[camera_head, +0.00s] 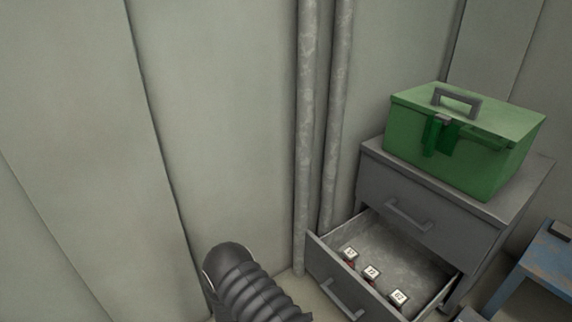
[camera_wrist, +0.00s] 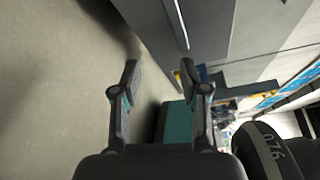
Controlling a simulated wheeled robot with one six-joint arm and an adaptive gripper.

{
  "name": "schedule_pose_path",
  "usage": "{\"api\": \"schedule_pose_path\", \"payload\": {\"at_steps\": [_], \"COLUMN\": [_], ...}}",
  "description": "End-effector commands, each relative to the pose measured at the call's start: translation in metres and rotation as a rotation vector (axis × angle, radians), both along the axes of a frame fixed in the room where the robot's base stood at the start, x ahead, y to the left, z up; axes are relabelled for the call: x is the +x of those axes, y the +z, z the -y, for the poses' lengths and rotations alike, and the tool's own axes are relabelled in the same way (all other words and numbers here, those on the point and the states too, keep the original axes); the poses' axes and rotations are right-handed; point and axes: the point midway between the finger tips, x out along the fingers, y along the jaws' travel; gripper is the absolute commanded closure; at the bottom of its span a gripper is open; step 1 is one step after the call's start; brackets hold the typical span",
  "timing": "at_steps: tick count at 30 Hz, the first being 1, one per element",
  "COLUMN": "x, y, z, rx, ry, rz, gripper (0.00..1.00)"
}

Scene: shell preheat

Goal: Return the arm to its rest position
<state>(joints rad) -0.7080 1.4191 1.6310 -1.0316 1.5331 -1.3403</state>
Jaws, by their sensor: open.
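My gripper (camera_wrist: 158,85) shows in the wrist view with its two fingers apart and nothing between them. Bare floor and the side of a grey surface lie beyond the fingers. In the head view a dark ribbed part of my arm (camera_head: 250,285) rises at the bottom centre, left of the drawer cabinet; the gripper itself is not visible there.
A grey cabinet (camera_head: 430,205) stands at the right with its lower drawer (camera_head: 400,255) pulled open. Several small tagged items (camera_head: 371,272) lie in the drawer. A green case (camera_head: 455,140) sits on top. A blue table (camera_head: 545,262) is at the far right. Pipes (camera_head: 308,130) run up the wall.

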Motion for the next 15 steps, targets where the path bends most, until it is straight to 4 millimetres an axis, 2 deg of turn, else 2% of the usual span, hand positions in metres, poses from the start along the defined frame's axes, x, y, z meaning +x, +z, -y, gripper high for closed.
{"api": "schedule_pose_path", "payload": {"at_steps": [3, 6, 11, 15], "x": [-0.025, -0.042, -0.059, -0.068], "y": [-0.01, -0.008, 0.011, 0.036], "z": [0.01, 0.013, 0.011, 0.008], "rx": [0.051, 0.1, 0.187, 0.254], "ry": [-0.075, -0.149, -0.29, -0.425], "rz": [0.099, 0.197, 0.382, 0.541], "gripper": [0.56, 0.56, 0.56, 0.56]}}
